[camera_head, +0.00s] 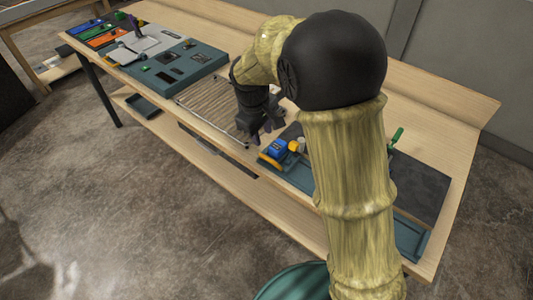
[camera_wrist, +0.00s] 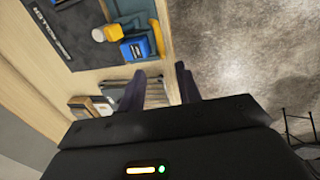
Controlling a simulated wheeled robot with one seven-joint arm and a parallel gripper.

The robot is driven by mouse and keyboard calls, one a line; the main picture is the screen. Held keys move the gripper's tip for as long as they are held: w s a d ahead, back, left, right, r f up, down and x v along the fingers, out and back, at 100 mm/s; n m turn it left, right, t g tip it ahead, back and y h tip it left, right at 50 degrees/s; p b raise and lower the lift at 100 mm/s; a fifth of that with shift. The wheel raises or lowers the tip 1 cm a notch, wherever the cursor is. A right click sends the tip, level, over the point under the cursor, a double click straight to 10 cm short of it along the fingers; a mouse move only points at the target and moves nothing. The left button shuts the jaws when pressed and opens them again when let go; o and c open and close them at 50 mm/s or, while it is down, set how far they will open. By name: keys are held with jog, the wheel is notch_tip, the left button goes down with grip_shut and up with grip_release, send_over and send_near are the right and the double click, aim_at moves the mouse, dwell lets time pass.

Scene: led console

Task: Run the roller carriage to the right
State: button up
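The roller carriage appears to be the small blue block (camera_head: 277,149) with yellow parts (camera_head: 293,146) and a pale roller (camera_head: 301,144). It sits at the left end of a teal track (camera_head: 290,177) along the table's front edge. In the wrist view the blue block (camera_wrist: 136,48) shows with a yellow curved piece (camera_wrist: 155,38) beside it. My gripper (camera_head: 262,133) is just left of the carriage in the head view. In the wrist view its two dark fingers (camera_wrist: 161,76) are apart with nothing between them. My arm hides the middle of the track.
A dark panel (camera_head: 425,188) lies behind the track's right part (camera_head: 411,239), with a green handle (camera_head: 397,136) nearby. A slatted rack (camera_head: 212,103) lies left of my gripper. A teal console (camera_head: 183,65) and coloured bins (camera_head: 103,38) stand farther left.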

aim_at(268, 158)
jog(key=f, duration=0.4)
jog(key=w+d+f+p, duration=0.1)
jog(key=f, duration=0.6)
jog(key=shift+w+d+f, duration=0.2)
jog(key=shift+w+f, duration=0.15)
jog(key=shift+f, duration=0.05)
grip_shut()
